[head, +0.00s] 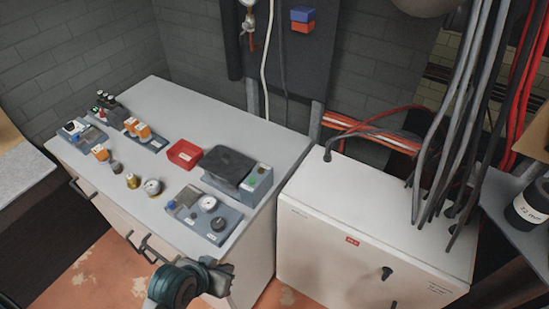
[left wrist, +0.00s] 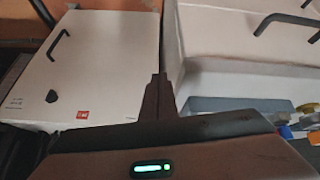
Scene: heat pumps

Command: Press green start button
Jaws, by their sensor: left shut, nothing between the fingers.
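A green button (head: 252,181) shows on the grey control box (head: 261,187) at the right end of the bench, beside a black-topped unit (head: 229,166). The button is small, and its label is too small to read. My left gripper (head: 227,271) is low in front of the bench's front edge, apart from the button. In the left wrist view its fingers (left wrist: 159,92) are together, with nothing between them. The button cannot be made out in the left wrist view. My right gripper is not in view.
A grey panel (head: 225,236) with gauge and knob lies at the bench's front right. A red tray (head: 184,154), brass fittings (head: 132,181) and several small devices stand on the bench (head: 165,112). A white cabinet (head: 325,250) with cables stands to the right.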

